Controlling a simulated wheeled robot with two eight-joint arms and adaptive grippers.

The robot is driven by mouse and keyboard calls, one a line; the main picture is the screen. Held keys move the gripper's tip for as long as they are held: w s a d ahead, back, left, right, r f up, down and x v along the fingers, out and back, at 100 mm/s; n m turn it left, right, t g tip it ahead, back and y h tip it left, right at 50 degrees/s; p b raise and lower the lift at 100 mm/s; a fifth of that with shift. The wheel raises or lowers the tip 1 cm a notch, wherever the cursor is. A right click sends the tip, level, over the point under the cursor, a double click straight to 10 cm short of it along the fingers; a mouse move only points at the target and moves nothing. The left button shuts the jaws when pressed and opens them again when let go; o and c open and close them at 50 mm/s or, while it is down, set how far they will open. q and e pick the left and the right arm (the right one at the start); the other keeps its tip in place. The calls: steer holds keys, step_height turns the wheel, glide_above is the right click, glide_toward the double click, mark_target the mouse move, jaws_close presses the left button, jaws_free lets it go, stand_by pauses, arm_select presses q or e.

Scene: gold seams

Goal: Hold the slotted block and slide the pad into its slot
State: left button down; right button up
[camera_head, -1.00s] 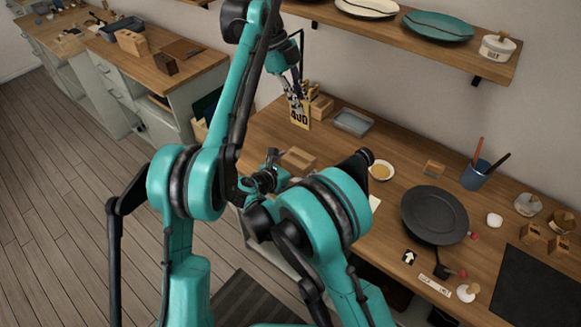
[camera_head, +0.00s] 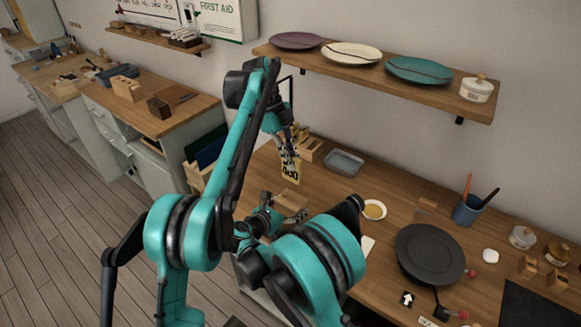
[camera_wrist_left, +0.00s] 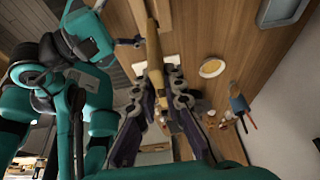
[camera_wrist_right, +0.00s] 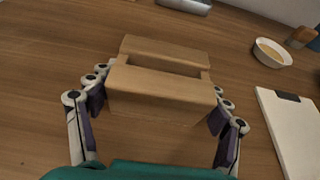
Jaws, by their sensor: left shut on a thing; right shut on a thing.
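The yellow pad (camera_head: 290,173), marked 400, hangs upright from my left gripper (camera_head: 286,152) above the bench. In the left wrist view the pad (camera_wrist_left: 154,55) is edge-on between the fingers of the left gripper (camera_wrist_left: 160,98). The wooden slotted block (camera_wrist_right: 160,92) sits on the bench, its long slot facing up and empty. My right gripper (camera_wrist_right: 157,112) is shut on it, one finger at each end. In the head view the block (camera_head: 289,199) is below the pad, partly hidden by the right gripper (camera_head: 297,216).
A grey tray (camera_head: 343,163) and a wooden holder (camera_head: 311,150) stand behind the pad. A small bowl (camera_head: 373,210), a white board (camera_wrist_right: 290,130) and a dark plate (camera_head: 431,254) lie to the right. A shelf (camera_head: 400,85) with plates hangs above the bench.

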mark_target(293, 181)
arm_select(q)
steer(key=shift+f, duration=3.6)
steer(key=shift+f, duration=2.45)
steer(key=c, duration=1.5)
jaws_free()
steer(key=shift+c, duration=0.2)
steer(key=shift+r, duration=0.1)
steer(key=v, duration=1.1)
steer(key=shift+w+a+r, duration=0.1)
steer(key=shift+r, duration=0.3)
